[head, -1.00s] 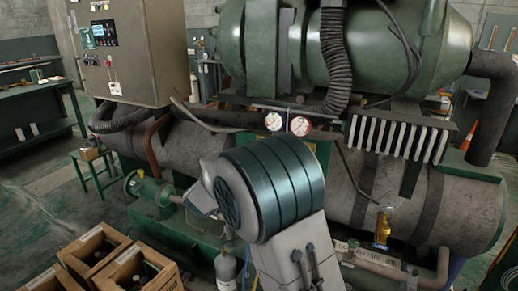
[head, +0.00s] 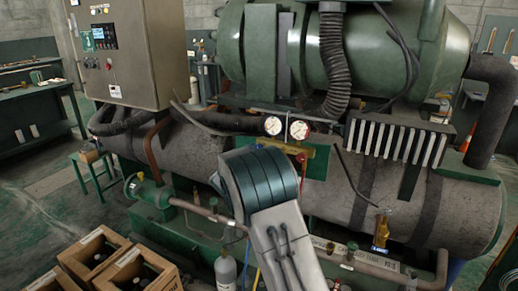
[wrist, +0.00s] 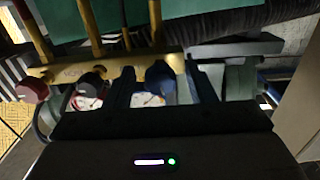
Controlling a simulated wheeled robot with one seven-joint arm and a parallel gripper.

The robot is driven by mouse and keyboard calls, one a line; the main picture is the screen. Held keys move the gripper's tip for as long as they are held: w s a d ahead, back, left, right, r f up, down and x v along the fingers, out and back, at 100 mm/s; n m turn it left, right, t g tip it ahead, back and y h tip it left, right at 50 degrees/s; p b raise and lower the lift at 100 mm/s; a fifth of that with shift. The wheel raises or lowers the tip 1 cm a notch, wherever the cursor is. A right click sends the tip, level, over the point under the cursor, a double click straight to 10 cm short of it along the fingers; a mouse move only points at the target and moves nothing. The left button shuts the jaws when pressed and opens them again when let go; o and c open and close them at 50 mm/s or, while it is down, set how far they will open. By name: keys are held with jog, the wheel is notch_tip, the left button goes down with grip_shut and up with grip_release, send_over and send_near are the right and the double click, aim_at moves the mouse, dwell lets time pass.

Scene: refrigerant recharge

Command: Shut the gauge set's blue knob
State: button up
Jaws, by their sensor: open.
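The gauge set shows in the head view with two round white gauges (head: 286,127) above a yellow manifold (head: 318,150); a red knob (head: 301,159) is at its right. In the wrist view the yellow manifold (wrist: 110,70) spans the upper left, with a red knob (wrist: 34,91), a black knob (wrist: 93,80) and the blue knob (wrist: 158,84). My gripper (wrist: 164,78) is open, its dark fingers left and right of the blue knob. I cannot tell whether they touch it. In the head view my arm hides the gripper and the blue knob.
Hoses (wrist: 90,25) run from the manifold in the wrist view. The large grey cylinder (head: 335,200) and green compressor (head: 380,50) surround the gauges. A grey cabinet (head: 130,50) stands left. Wooden crates (head: 95,255) sit on the floor, lower left.

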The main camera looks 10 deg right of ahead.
jog(key=shift+w+d, duration=0.3)
jog(key=shift+w, duration=0.05)
jog(key=shift+c, duration=0.3)
jog(key=c, duration=0.9)
